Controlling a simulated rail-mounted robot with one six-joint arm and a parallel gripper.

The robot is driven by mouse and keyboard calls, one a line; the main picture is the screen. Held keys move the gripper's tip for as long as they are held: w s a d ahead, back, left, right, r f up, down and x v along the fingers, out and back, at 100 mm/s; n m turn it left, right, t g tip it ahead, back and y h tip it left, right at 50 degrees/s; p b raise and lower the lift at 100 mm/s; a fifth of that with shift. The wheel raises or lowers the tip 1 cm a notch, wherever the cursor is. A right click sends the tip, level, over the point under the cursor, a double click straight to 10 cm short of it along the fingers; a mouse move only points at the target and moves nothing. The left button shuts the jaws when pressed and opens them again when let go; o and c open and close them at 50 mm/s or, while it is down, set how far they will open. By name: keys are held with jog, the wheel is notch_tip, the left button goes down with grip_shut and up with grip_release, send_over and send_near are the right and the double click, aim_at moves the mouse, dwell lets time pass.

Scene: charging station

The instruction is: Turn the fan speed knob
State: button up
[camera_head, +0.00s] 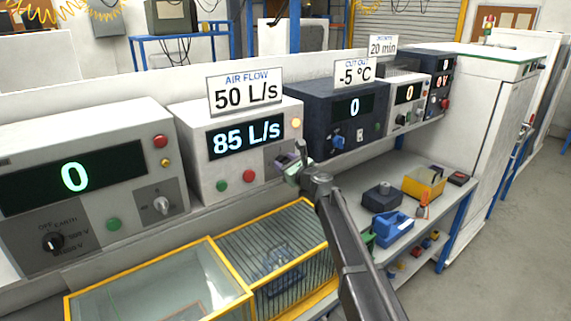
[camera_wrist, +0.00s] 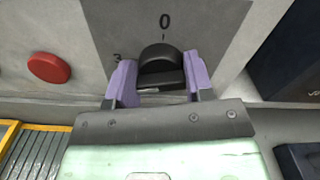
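The air flow unit (camera_head: 243,176) is a pale box whose display reads 85 L/s. A card on top (camera_head: 245,92) says AIR FLOW 50 L/s. Its fan speed knob (camera_wrist: 163,60) is black and sits on a grey plate, with 0 marked above it and a 3 at its left. In the wrist view, my gripper (camera_wrist: 161,82) has its purple fingers on both sides of the knob, apparently touching it. In the head view, my gripper (camera_head: 286,160) is at the unit's lower right corner and hides most of the knob.
A red button (camera_wrist: 49,67) is left of the knob. A yellow-framed cage (camera_head: 275,260) stands below the unit, with a glass-topped box (camera_head: 165,285) to its left. A dark unit (camera_head: 340,118) reading 0 stands close on the right. Tools lie on the bench (camera_head: 415,180).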

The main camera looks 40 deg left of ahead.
jog(key=shift+c, duration=1.4)
